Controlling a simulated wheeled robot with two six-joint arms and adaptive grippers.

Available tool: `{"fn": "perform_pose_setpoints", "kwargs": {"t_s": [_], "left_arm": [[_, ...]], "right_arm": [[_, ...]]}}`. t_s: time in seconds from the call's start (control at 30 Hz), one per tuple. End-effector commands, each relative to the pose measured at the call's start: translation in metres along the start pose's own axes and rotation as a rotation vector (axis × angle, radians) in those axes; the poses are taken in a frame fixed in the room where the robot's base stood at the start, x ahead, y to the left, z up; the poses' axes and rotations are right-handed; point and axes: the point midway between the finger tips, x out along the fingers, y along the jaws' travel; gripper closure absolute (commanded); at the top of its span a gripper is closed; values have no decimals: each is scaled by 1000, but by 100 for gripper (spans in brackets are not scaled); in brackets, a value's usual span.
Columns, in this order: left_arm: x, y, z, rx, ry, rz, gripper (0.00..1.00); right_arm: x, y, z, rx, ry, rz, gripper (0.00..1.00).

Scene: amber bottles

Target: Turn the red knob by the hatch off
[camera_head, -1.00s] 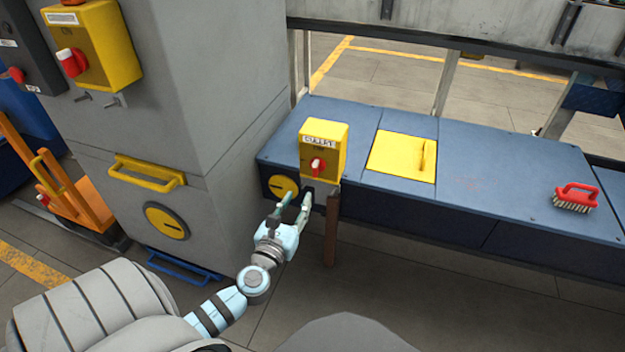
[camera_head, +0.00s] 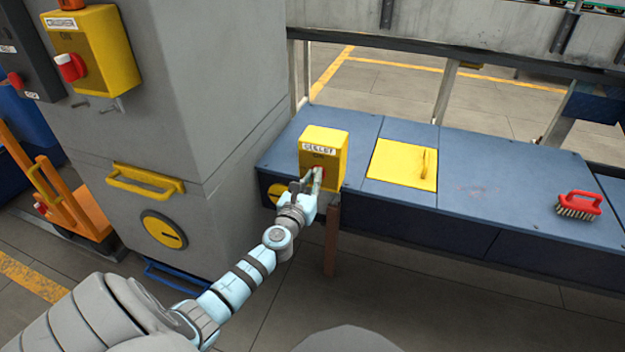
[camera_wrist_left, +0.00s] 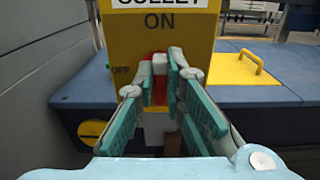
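The red knob (camera_head: 317,171) is on the front of a small yellow switch box (camera_head: 334,151), which stands at the near left end of the blue bench. In the left wrist view the red and white knob (camera_wrist_left: 159,84) shows between my two fingertips, below the word ON and right of OFF. My left gripper (camera_head: 314,182) is at the box front, with one finger on each side of the knob (camera_wrist_left: 161,72). I cannot tell whether the fingers press on it. The yellow hatch (camera_head: 402,165) lies closed in the bench top. My right gripper is not in view.
A second yellow box (camera_head: 97,50) with a red knob is on the grey cabinet (camera_head: 200,100) at left. A red brush (camera_head: 579,204) lies on the right of the blue bench (camera_head: 490,180). An orange cart (camera_head: 70,205) stands far left.

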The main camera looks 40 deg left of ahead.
Motion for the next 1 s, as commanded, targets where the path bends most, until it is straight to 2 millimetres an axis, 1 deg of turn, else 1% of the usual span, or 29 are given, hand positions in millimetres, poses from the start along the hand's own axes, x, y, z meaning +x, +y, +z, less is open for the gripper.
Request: {"fn": "perform_pose_setpoints", "kwargs": {"t_s": [0.27, 0.47, 0.67, 1.0], "left_arm": [[0, 0, 0, -5, 0, -1, 100], [0, 0, -1, -48, 0, -2, 100], [0, 2, -2, -155, 0, -2, 100], [0, 5, -3, -454, 0, -2, 100]], "right_arm": [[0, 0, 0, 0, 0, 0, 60], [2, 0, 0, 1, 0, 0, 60], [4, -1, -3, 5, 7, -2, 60], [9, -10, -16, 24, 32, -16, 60]]}}
